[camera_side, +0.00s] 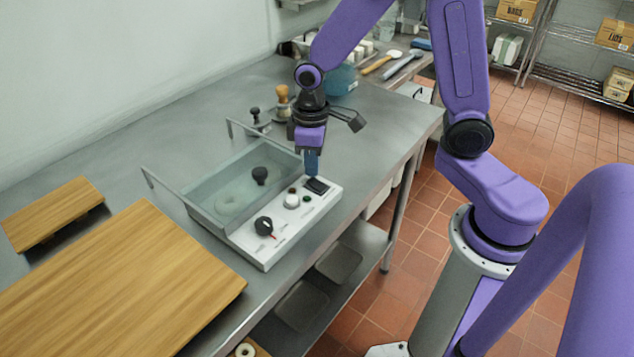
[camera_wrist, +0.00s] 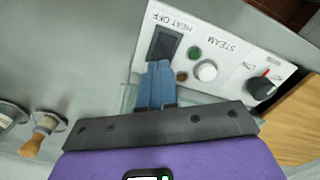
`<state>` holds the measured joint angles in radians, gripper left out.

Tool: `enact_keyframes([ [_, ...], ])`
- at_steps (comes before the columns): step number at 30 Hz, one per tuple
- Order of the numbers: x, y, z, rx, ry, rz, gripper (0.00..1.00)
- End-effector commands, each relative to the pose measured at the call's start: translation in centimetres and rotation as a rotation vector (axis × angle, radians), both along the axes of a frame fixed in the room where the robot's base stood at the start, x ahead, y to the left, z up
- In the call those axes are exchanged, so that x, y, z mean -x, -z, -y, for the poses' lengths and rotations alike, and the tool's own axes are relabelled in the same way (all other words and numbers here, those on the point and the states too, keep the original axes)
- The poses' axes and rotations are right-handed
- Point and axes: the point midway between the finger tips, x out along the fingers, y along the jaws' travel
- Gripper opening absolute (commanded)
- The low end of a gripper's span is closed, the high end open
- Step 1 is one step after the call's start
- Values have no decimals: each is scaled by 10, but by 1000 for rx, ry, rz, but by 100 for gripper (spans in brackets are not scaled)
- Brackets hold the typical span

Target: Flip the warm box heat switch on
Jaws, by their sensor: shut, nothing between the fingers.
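The warm box (camera_side: 225,190) stands on the steel counter, with clear walls and a white control panel (camera_side: 275,240) along its front. The black heat switch (camera_side: 317,187) is at the panel's right end; in the wrist view the heat switch (camera_wrist: 163,44) sits beside the label "HEAT OFF". My gripper (camera_side: 312,168) is shut and empty, its blue fingers pointing down just above or at the switch. In the wrist view the blue fingertips (camera_wrist: 157,68) overlap the switch's near edge. I cannot tell whether they touch it. The switch's tilt is unclear.
A white steam button (camera_side: 292,200), small green and dark lamps, and a black dial (camera_side: 264,226) share the panel. Wooden boards (camera_side: 120,285) lie at the left. A wooden-handled tool (camera_side: 283,100) stands behind.

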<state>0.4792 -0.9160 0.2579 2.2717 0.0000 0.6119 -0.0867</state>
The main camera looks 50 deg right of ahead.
Motion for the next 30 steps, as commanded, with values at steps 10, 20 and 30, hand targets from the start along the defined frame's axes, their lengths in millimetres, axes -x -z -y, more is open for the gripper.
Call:
enact_keyframes([
  [10,0,0,0,0,0,0,0],
  [20,0,4,0,0,0,-1,0],
  [30,0,8,0,0,0,-1,0],
])
